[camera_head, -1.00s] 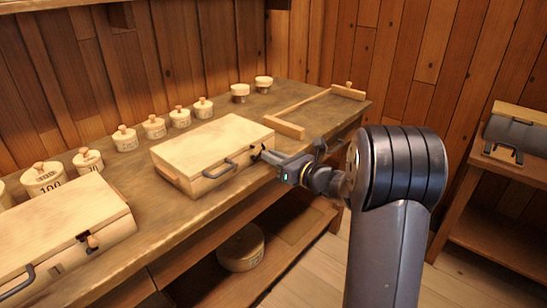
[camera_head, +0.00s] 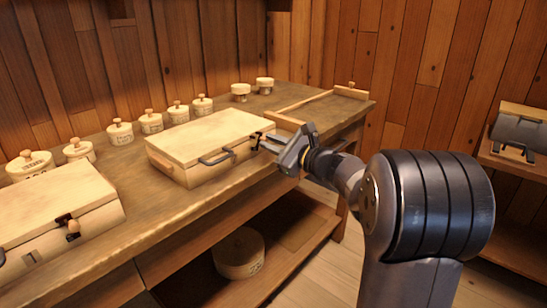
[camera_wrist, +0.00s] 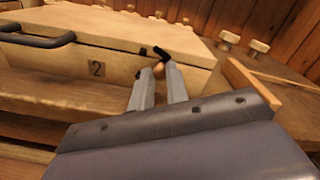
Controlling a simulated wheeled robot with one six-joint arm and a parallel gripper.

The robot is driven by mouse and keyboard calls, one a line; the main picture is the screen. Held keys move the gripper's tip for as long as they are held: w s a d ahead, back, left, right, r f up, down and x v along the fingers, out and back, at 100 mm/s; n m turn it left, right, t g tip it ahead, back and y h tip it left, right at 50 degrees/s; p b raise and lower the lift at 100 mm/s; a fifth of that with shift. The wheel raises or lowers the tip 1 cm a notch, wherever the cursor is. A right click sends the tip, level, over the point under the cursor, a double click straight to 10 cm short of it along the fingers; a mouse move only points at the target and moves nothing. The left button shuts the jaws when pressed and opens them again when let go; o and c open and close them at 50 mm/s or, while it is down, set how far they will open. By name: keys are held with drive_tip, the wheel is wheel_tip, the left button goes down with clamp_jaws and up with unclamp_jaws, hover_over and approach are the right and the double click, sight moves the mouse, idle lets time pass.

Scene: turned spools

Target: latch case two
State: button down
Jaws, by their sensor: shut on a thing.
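Case two (camera_head: 190,150) is a pale wooden box with its lid down, standing on the bench. Its front shows a dark handle (camera_head: 217,158); the number 2 (camera_wrist: 96,69) and the handle (camera_wrist: 38,40) show in the wrist view. A black latch (camera_wrist: 163,54) with a small round wooden knob (camera_wrist: 158,71) sits at the right of the case front. My gripper (camera_head: 261,142) is at that front right end. In the wrist view its fingers (camera_wrist: 158,82) are shut on the knob. The fingers partly hide the knob and latch.
Another case (camera_head: 55,215) with a knobbed latch (camera_head: 72,227) stands at left. Several lidded wooden pots (camera_head: 150,123) line the back. A wooden frame (camera_head: 318,97) lies to the right. A round pot (camera_head: 239,254) sits on the lower shelf.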

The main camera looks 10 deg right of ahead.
drive_tip(key=shift+s+a+r+n+b, duration=0.1)
drive_tip(key=shift+a+n+b, duration=0.05)
drive_tip(key=shift+n+b, duration=0.75)
drive_tip(key=shift+s+a+r+n+b, duration=0.1)
drive_tip(key=shift+s+a+n+b, duration=0.1)
drive_tip(key=shift+n+b, duration=0.6)
drive_tip(key=shift+s+a+r+n+b, duration=0.1)
drive_tip(key=shift+a+n+b, duration=0.05)
drive_tip(key=shift+n+b, duration=0.75)
drive_tip(key=c, duration=1.4)
unclamp_jaws()
drive_tip(key=p+v, duration=0.1)
drive_tip(key=v, duration=0.9)
drive_tip(key=shift+s+d+p, duration=0.25)
drive_tip(key=shift+s+p, duration=0.05)
drive_tip(key=shift+p, duration=0.05)
